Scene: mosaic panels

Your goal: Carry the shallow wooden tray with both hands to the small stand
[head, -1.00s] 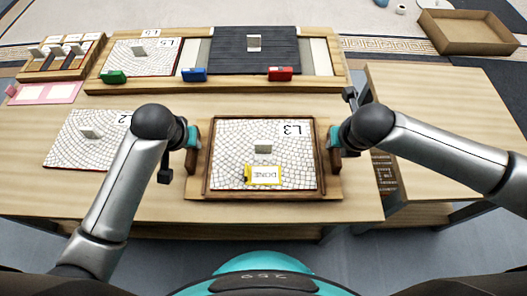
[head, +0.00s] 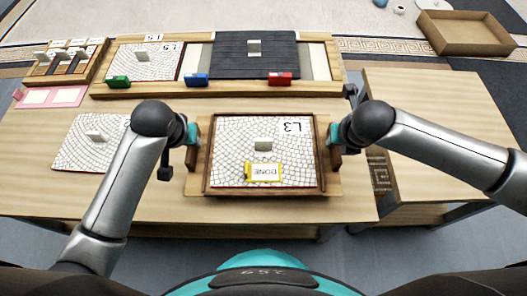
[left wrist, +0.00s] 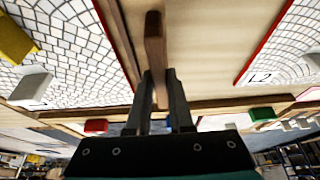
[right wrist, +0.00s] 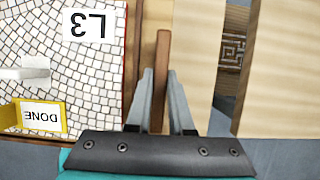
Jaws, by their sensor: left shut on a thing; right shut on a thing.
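The shallow wooden tray (head: 207,165) is in front of me over the near part of the workbench. It carries a cobbled mosaic panel (head: 235,150) labelled L3, with a grey block and a yellow DONE tag (head: 263,172) on it. My left gripper (head: 193,137) is shut on the tray's left upright handle, which shows between the fingers in the left wrist view (left wrist: 154,45). My right gripper (head: 335,137) is shut on the right handle, seen in the right wrist view (right wrist: 162,60). The tray looks about level. A separate wooden stand (head: 440,130) is at the right.
The stand's top is clear. Another mosaic panel (head: 75,150) lies left of the tray, partly behind my left arm. A long rack (head: 330,88) with panels and red, blue and green clips lies behind. An open box (head: 480,47) is on the floor at the far right.

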